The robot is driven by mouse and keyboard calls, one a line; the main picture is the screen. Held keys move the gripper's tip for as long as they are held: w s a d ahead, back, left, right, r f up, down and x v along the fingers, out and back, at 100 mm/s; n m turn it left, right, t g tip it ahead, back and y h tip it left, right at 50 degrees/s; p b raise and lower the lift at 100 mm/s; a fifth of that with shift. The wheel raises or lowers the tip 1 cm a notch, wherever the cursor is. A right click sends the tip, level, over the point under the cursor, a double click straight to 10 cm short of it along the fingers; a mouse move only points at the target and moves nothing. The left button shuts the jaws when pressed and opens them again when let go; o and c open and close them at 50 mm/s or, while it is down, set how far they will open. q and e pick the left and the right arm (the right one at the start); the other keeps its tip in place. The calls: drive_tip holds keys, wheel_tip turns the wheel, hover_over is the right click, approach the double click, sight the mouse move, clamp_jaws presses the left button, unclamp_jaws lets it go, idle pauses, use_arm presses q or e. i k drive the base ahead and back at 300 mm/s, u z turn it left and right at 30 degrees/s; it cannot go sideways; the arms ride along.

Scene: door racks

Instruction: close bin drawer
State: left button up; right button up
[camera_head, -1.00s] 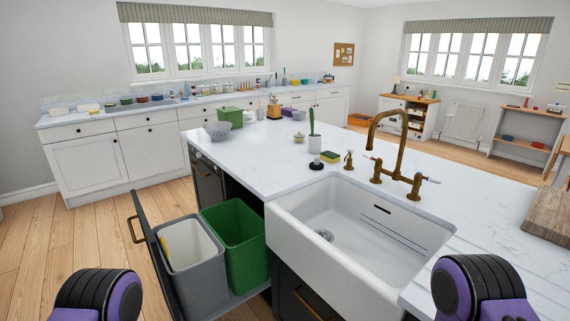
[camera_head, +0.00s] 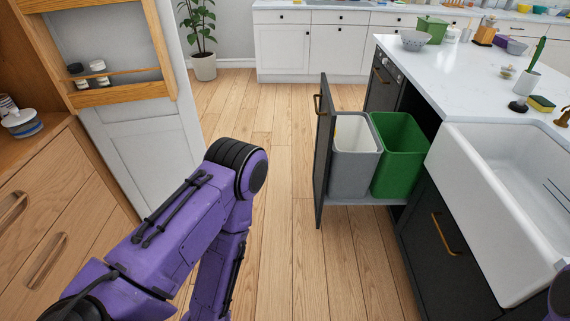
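The bin drawer stands pulled out from the dark island, its dark front panel (camera_head: 323,150) facing left with a brass handle (camera_head: 317,103). Inside it are a grey bin (camera_head: 352,170) with a white liner and a green bin (camera_head: 397,165), side by side on a low tray. My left arm, purple with a black joint, reaches in from the lower left and stays left of the drawer, apart from it. Its gripper is not visible. Only a sliver of my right arm shows at the lower right edge, with no gripper in view.
Wooden floor (camera_head: 277,200) lies clear between my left arm and the drawer. A white sink (camera_head: 500,200) and the closed dark cabinet (camera_head: 430,235) are right of the drawer. A wooden dresser (camera_head: 40,215) and a white door with racks (camera_head: 150,150) are at left. A potted plant (camera_head: 203,66) stands behind.

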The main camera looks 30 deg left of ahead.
sight(387, 176)
drive_tip(key=u, duration=0.25)
drive_tip(key=k, duration=0.7)
drive_tip(key=u, duration=0.7)
drive_tip(key=i, duration=1.1)
drive_tip(key=z, duration=0.55)
drive_tip(key=i, duration=1.3)
drive_tip(key=z, duration=0.65)
